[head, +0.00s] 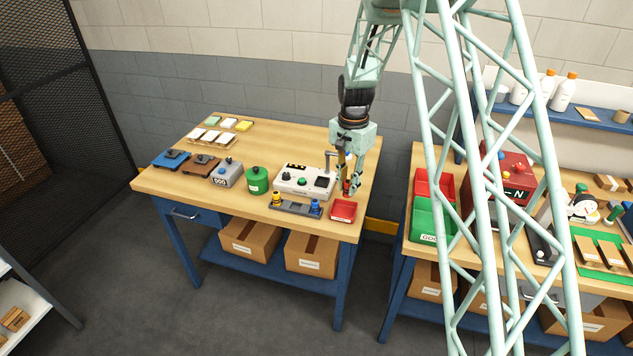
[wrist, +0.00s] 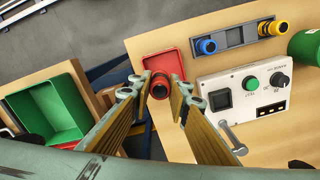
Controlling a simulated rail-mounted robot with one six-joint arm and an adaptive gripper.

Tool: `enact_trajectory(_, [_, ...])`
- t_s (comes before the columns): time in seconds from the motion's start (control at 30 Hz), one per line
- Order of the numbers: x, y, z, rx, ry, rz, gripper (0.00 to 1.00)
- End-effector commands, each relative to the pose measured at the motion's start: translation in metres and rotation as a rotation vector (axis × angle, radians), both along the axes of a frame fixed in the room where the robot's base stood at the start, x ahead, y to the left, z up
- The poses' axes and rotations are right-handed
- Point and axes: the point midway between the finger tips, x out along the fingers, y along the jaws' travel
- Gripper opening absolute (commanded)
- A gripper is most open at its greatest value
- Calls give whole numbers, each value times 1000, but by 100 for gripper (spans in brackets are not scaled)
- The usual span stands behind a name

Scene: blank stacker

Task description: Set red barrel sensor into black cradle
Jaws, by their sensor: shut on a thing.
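My gripper (head: 349,186) is shut on the red barrel sensor (head: 346,187), above the right side of the wooden table. In the wrist view the red barrel sensor (wrist: 159,90) is end-on between the fingertips, with a dark round opening facing the camera. The red tray (head: 343,211) lies just in front of it, partly behind the fingers in the wrist view. A dark grey holder (head: 295,208) left of the tray carries a yellow barrel (head: 277,198) and a blue barrel (head: 315,206) at its ends, with a bare middle. I cannot tell whether this holder is the black cradle.
A white control box (head: 305,182) with a green button and a lever stands close left of my gripper. A green canister (head: 257,181) and a grey counter box (head: 226,173) stand further left. Red and green bins (head: 432,220) sit on the neighbouring bench.

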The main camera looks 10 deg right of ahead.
Motion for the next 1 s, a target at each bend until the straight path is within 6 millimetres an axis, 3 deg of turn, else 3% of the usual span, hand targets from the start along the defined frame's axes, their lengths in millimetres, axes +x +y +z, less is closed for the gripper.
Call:
enact_trajectory(0.57, [2,1,0,0,0,0,6])
enact_trajectory(0.77, [18,7,-2,0,0,1,6])
enact_trajectory(1.0, [51,19,-5,0,0,1,6])
